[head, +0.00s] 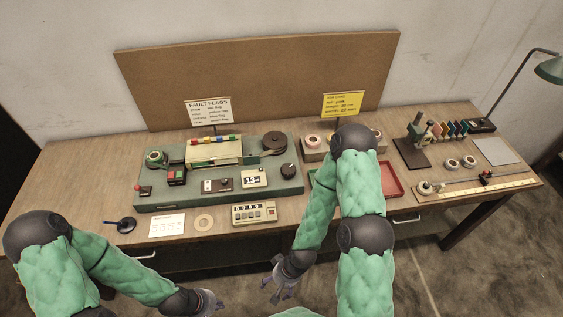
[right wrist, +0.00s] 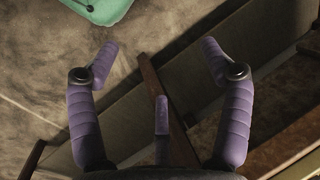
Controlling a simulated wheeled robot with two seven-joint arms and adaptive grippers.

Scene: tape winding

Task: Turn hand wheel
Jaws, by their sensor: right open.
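A grey-green winding machine (head: 225,200) sits on the left half of the table. A dark round wheel (head: 289,171) at its right end looks like the hand wheel; its fine detail is too small to tell. My left gripper (head: 212,302) is low in front of the table's front edge, away from the wheel; its finger opening is unclear. My right gripper (head: 281,291) is open and empty, also in front of the table and below the wheel in the picture. In the right wrist view its fingers (right wrist: 160,62) are spread apart with nothing between them.
A large dark reel (head: 274,143) is mounted behind the wheel. A keypad box (head: 254,213), a tape ring (head: 203,222) and a black-based tool (head: 125,225) lie along the front. A red tray (head: 392,181) stands right of the machine, partly behind my right arm.

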